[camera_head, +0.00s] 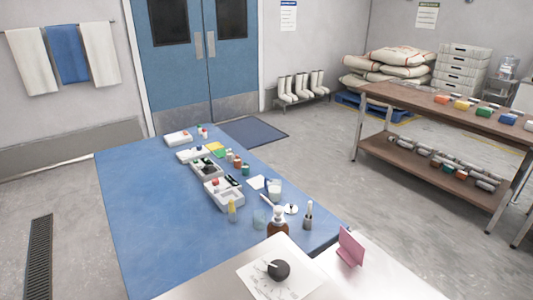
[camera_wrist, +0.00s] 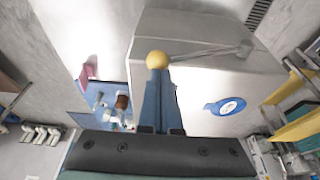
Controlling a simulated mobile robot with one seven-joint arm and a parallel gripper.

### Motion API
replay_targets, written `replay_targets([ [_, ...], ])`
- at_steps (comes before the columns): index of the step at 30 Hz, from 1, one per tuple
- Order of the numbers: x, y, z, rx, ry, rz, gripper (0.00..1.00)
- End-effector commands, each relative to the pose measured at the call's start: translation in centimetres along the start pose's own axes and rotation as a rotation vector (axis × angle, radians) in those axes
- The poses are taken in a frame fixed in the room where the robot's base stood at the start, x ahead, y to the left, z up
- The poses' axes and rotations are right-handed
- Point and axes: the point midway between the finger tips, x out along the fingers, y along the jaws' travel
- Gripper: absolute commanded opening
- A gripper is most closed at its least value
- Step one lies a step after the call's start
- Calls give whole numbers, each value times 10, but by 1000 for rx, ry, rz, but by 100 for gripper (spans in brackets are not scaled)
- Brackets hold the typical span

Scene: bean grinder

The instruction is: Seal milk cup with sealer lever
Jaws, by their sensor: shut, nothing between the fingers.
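In the wrist view, my gripper (camera_wrist: 158,75) is shut and empty, its blue fingers together. A yellow ball knob (camera_wrist: 158,58) shows right at the fingertips; I cannot tell whether they touch. A thin grey lever rod (camera_wrist: 208,52) runs right from the knob to a pivot on a pale grey box-like surface (camera_wrist: 190,90), apparently the sealer. A blue ring with a white centre (camera_wrist: 225,106) lies to its right. In the head view, a small white cup (camera_head: 274,187) stands on the blue table; I cannot tell whether it is the milk cup. My gripper is outside the head view.
The blue table (camera_head: 140,220) holds white trays (camera_head: 225,192), bottles and small jars; its left side is clear. A brown pump bottle (camera_head: 278,226) stands near a pale counter (camera_head: 215,275) with a black round item (camera_head: 279,270) and a pink stand (camera_head: 350,246). A wooden shelf rack (camera_head: 455,110) stands right.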

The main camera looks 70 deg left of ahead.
Motion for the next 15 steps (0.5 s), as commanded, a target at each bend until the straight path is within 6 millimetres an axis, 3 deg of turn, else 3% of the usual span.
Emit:
replay_targets([
  [15, 9, 4, 2, -1, 1, -1, 0],
])
